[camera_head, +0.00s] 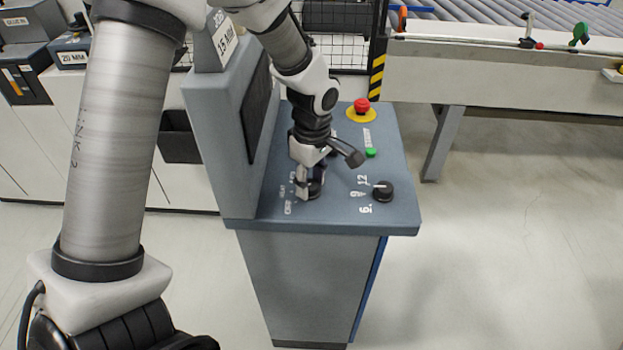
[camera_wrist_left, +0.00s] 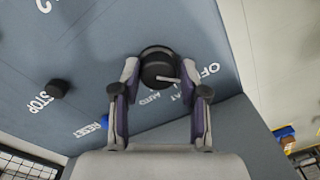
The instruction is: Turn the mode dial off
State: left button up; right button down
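The mode dial (camera_wrist_left: 158,64) is a round black knob with a pale pointer line, on the sloping blue-grey console panel (camera_head: 395,205). Labels OFF, AUTO and a partly hidden one ending in AT sit beside it. The pointer lies toward the right of the wrist picture, near the OFF and AT labels; its exact setting is hard to tell. My left gripper (camera_head: 308,187) points down at the dial. In the left wrist view its fingers (camera_wrist_left: 160,74) stand on either side of the knob, with narrow gaps. My right gripper is not in view.
A second black knob (camera_head: 383,191) marked 6, 9, 12 sits to the right. A green button (camera_head: 370,153) and a red emergency button (camera_head: 361,105) lie farther back. The console's upright screen housing (camera_head: 228,140) stands close left of the gripper. Open floor lies to the right.

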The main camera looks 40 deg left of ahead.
aim_at(311, 183)
pick_arm(q)
jog(key=shift+o, duration=0.7)
jog(key=shift+w+a, duration=0.1)
jog(key=shift+a, duration=0.05)
notch_tip(311, 183, up, 12)
jog(key=shift+w, duration=0.2)
jog(key=shift+f, duration=0.1)
